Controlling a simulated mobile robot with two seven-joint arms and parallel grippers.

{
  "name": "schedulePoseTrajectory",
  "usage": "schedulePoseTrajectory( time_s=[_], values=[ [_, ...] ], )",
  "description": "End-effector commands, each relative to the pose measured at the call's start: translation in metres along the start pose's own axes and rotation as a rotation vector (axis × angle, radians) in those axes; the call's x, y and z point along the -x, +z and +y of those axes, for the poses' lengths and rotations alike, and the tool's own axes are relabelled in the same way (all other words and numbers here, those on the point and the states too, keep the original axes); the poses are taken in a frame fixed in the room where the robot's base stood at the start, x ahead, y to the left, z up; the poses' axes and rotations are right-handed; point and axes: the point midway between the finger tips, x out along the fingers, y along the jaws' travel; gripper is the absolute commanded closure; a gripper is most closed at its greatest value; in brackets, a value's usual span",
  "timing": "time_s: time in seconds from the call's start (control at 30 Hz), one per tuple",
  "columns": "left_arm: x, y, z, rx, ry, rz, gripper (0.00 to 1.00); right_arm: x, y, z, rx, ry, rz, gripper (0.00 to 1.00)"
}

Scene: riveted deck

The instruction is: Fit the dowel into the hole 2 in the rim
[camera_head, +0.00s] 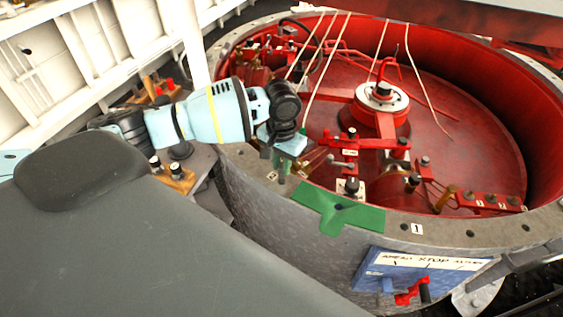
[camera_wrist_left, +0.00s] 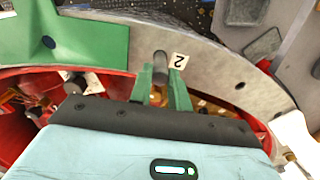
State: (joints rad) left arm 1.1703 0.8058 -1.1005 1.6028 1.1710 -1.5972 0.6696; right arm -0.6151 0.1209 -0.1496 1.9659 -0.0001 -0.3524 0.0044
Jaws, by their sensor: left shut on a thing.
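The dowel (camera_wrist_left: 160,68) is a short dark grey cylinder in the left wrist view. My left gripper (camera_wrist_left: 162,78) is shut on it with green fingers, one on each side. In the head view this gripper (camera_head: 279,164) is low over the near left part of the grey rim (camera_head: 236,160). The dowel's far end shows against the rim, just beside the white label 2 (camera_wrist_left: 178,62), which also shows in the head view (camera_head: 271,176). Hole 2 itself is not distinguishable, and I cannot tell whether the dowel is in it. My right gripper is not in view.
A green plate (camera_head: 338,210) with a hole lies on the rim to the right of the gripper. Label 1 (camera_head: 417,228) is further right. The red drum interior (camera_head: 460,130) holds levers, a central hub and hanging cords. A blue panel (camera_head: 412,274) hangs outside.

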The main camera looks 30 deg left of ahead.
Motion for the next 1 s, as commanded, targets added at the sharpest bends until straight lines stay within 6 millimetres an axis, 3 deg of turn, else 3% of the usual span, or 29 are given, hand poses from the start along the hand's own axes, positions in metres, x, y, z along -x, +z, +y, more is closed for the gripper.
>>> schedulePoseTrajectory(
  time_s=[0.73, 0.77, 0.93, 1.0],
  values=[
    [-0.013, 0.0, 0.0, 0.0, 0.001, 0.0, 1.0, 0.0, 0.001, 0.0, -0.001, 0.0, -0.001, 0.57],
    [-0.012, 0.0, 0.0, 0.0, 0.0, 0.001, 0.78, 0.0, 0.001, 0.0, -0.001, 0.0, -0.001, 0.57],
    [-0.012, 0.0, 0.0, 0.0, 0.0, 0.0, 0.56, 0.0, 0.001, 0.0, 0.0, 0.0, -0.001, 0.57],
    [-0.012, 0.0, 0.0, 0.0, 0.0, 0.0, 0.56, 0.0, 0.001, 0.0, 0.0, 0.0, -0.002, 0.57]
  ],
)
